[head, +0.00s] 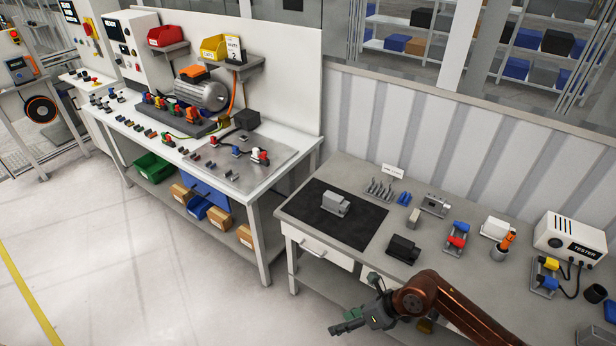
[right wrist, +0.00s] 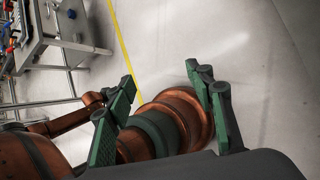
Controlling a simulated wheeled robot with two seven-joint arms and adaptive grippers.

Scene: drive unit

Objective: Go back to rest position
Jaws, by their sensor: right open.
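My right gripper (head: 353,304) is in the lower middle of the head view, in front of the grey workbench's front edge, with its copper arm coming in from the lower right. Its green fingers also show in the right wrist view (right wrist: 162,78); they stand wide apart with nothing between them. Behind the fingers are copper and dark links of my own body and the pale floor. My left gripper is in neither view.
The grey workbench (head: 290,206) carries a black mat (head: 312,222) with a grey block (head: 335,204), a black box (head: 403,250) and a tester (head: 572,238). A longer white bench (head: 262,200) stands at left. The floor (head: 130,270) at lower left is clear.

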